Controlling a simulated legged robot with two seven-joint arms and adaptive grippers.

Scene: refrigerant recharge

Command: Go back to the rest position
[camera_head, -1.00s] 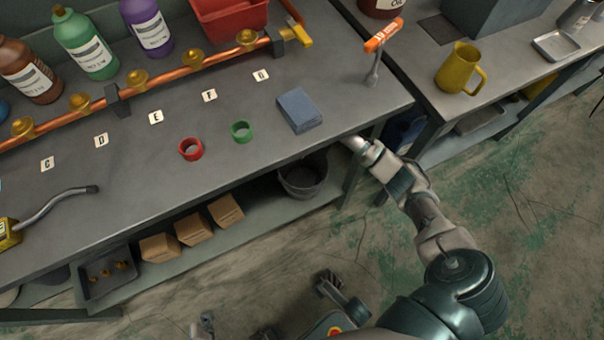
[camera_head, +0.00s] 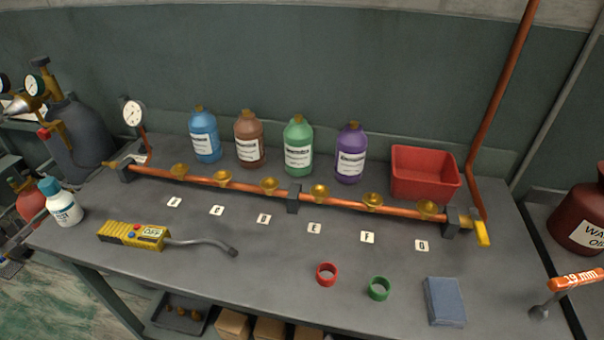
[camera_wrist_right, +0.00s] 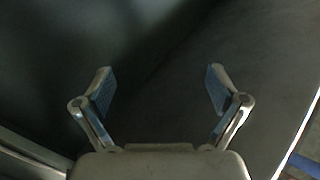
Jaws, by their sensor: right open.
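My right gripper (camera_wrist_right: 159,76) shows in the right wrist view, its two fingers spread wide with nothing between them. A dark grey surface lies beyond the fingers, with a pale edge at the lower right. The head view shows neither of my grippers or arms. It looks over the grey workbench (camera_head: 200,275), where no gripper touches anything. My left gripper is out of view.
The bench holds a copper pipe (camera_head: 335,200) with brass caps, a yellow leak detector (camera_head: 134,236), a red ring (camera_head: 327,274), a green ring (camera_head: 378,289), a blue block (camera_head: 444,302), a red bin (camera_head: 424,174) and several bottles.

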